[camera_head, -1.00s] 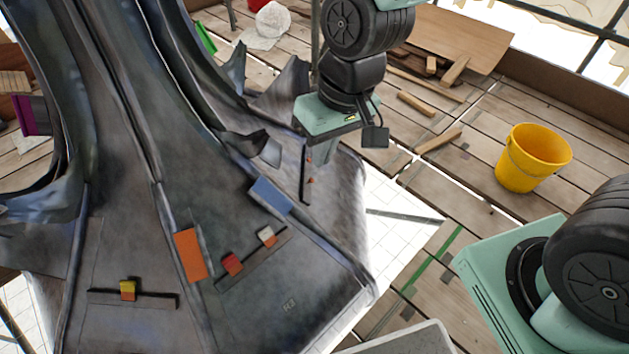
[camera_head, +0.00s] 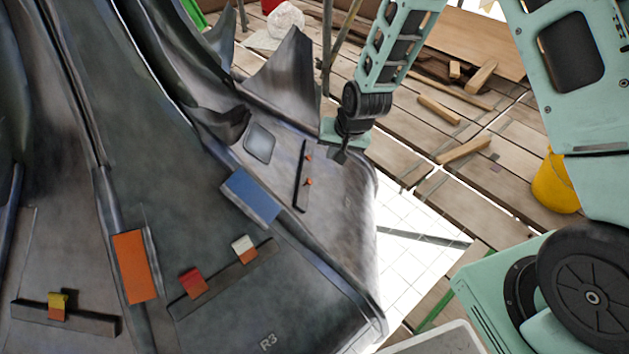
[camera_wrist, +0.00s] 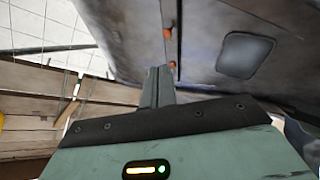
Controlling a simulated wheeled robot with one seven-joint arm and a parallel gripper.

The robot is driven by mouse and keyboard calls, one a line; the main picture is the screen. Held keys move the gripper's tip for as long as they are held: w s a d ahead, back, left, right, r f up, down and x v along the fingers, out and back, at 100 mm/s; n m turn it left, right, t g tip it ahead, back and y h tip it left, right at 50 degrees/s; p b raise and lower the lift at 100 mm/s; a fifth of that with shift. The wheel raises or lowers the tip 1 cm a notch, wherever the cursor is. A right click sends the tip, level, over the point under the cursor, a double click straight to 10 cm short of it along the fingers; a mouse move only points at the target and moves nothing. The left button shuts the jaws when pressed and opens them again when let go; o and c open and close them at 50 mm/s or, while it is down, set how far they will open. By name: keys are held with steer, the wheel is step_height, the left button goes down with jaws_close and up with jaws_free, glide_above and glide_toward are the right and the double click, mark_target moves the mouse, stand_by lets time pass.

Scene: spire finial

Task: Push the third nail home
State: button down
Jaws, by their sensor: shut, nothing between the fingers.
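Two small orange nails, an upper nail (camera_head: 308,157) and a lower nail (camera_head: 308,182), stand out beside a narrow dark strip (camera_head: 299,180) on the grey metal spire skirt. In the wrist view, one orange nail (camera_wrist: 168,33) shows beyond the fingertips and another nail (camera_wrist: 173,63) shows close to them. I cannot tell which nail is the third. My gripper (camera_head: 341,157) is shut and empty, just right of the upper nail in the head view. My fingertips (camera_wrist: 158,72) appear near the closer nail; contact cannot be told.
A blue plate (camera_head: 251,196), an orange plate (camera_head: 133,266) and red, white and yellow tabs lie on the skirt's seams and ledges. A rounded grey patch (camera_head: 260,143) is left of the strip. A yellow bucket (camera_head: 555,184) and loose wood lie on the plank deck at right.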

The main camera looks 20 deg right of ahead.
steer(key=shift+w+d+f, duration=0.35)
steer(key=shift+f, duration=0.2)
steer(key=shift+f, duration=0.1)
steer(key=b, duration=0.5)
glide_toward(311, 181)
step_height(311, 181, down, 3)
steer(key=w+d, duration=0.1)
steer(key=d, duration=0.1)
steer(key=shift+w+a+f+b, duration=0.3)
steer(key=shift+w+a+f, duration=0.05)
steer(key=shift+a+f, duration=0.3)
steer(key=shift+w+a+f+b, duration=0.25)
steer(key=shift+w+a+f, duration=0.1)
steer(key=shift+a+f, duration=0.35)
